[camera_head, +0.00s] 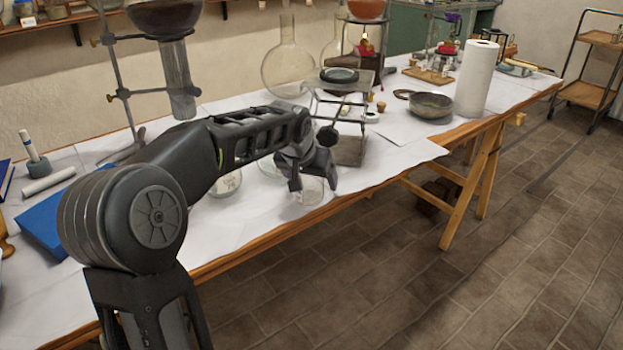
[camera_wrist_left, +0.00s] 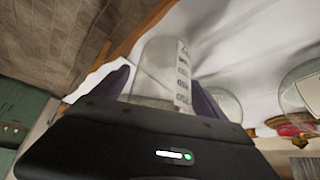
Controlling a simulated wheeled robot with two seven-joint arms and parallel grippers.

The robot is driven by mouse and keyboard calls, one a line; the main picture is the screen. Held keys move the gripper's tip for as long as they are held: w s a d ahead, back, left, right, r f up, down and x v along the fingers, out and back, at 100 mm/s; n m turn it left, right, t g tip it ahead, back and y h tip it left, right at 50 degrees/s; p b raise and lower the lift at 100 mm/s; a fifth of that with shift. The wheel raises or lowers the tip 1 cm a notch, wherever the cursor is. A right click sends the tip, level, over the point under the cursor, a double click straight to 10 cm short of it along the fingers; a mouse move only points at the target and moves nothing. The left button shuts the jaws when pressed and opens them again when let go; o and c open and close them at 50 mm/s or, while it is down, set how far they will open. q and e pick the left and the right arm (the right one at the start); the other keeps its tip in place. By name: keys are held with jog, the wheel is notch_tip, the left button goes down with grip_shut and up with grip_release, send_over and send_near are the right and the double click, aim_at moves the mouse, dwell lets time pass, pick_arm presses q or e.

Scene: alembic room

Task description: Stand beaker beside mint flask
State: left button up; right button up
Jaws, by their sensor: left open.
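A clear glass beaker (camera_head: 313,191) stands near the front edge of the paper-covered table. In the left wrist view the beaker (camera_wrist_left: 160,65) shows its printed scale and sits between my two fingers. My left gripper (camera_head: 310,180) is open around the beaker's sides; whether a finger touches it I cannot tell. Clear glassware (camera_head: 228,184) stands left of the gripper, partly behind my arm, and more glass (camera_head: 270,167) shows behind the gripper. No flask shows a clear mint colour, so I cannot tell which is the mint flask. My right gripper is not in view.
A large clear round flask (camera_head: 287,68) stands at the back. A dark bowl (camera_head: 431,105) and paper roll (camera_head: 476,78) are farther right. Bare table paper (camera_head: 405,150) lies right of the stand.

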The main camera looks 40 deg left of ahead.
pick_arm(q)
jog(key=shift+r, duration=0.2)
jog(key=p+v, duration=0.2)
jog(key=v, duration=1)
